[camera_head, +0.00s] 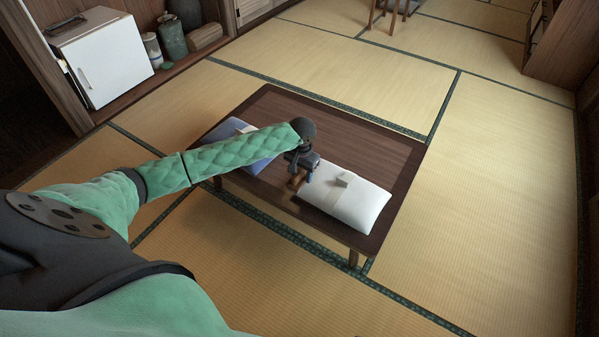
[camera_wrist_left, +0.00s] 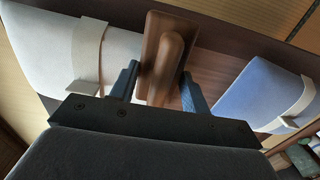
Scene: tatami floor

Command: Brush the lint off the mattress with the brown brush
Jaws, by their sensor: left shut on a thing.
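A low dark wooden table (camera_head: 391,155) carries a white cushion-like mattress (camera_head: 367,212) with a beige band around it, also in the left wrist view (camera_wrist_left: 40,45). A blue one (camera_head: 262,163) with a similar band lies at the table's left, partly behind my arm; it shows in the left wrist view (camera_wrist_left: 262,92). My left gripper (camera_head: 299,177) is over the table between the two. In the left wrist view its fingers are shut on the brown brush (camera_wrist_left: 167,55). The brush is close to the white mattress; I cannot tell whether they touch. No lint can be made out. My right gripper is not in view.
A white cabinet (camera_head: 104,62), jars (camera_head: 172,38) and a wooden block stand in an alcove at the back left. A wooden stool (camera_head: 388,12) is at the far back. The tatami floor (camera_head: 490,200) right of the table is clear.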

